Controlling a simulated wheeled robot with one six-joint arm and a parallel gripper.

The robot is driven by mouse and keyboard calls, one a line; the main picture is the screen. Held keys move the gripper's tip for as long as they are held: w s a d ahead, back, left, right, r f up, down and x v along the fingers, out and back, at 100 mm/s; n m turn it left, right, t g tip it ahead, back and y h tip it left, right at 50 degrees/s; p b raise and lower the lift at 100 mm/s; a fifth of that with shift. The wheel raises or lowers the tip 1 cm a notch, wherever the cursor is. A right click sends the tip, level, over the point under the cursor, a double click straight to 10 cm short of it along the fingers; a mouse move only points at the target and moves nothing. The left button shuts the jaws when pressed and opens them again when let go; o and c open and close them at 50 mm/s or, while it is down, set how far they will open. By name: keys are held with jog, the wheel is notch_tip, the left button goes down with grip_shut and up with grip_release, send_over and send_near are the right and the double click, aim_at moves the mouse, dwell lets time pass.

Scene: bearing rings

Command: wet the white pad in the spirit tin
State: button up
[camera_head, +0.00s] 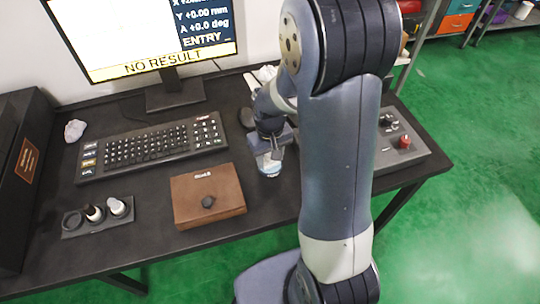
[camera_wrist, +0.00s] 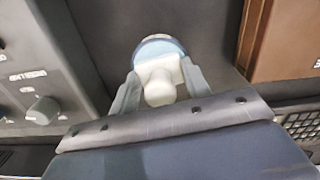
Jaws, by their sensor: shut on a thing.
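My gripper (camera_wrist: 160,85) is shut on a white knobbed piece, the white pad (camera_wrist: 160,90), held between its two fingers. Just beyond the pad in the wrist view is a round, pale tin with a blue band (camera_wrist: 158,47), which I take as the spirit tin. In the head view the tin (camera_head: 270,168) stands on the dark desk right under my gripper (camera_head: 270,150). The pad's lower face is hidden, and I cannot tell whether it touches the inside of the tin.
A brown box (camera_head: 207,196) with a dark knob lies left of the tin. A small rack (camera_head: 72,232) holds two handled pieces beside an empty-looking slot. A keyboard (camera_head: 150,148), a monitor reading NO RESULT (camera_head: 150,72), and a grey control box with a red knob (camera_head: 415,152) stand around.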

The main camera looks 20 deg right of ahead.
dwell(0.4)
jog(key=shift+r+p, duration=2.9)
jog(key=shift+r, duration=0.65)
jog(key=shift+f, duration=0.1)
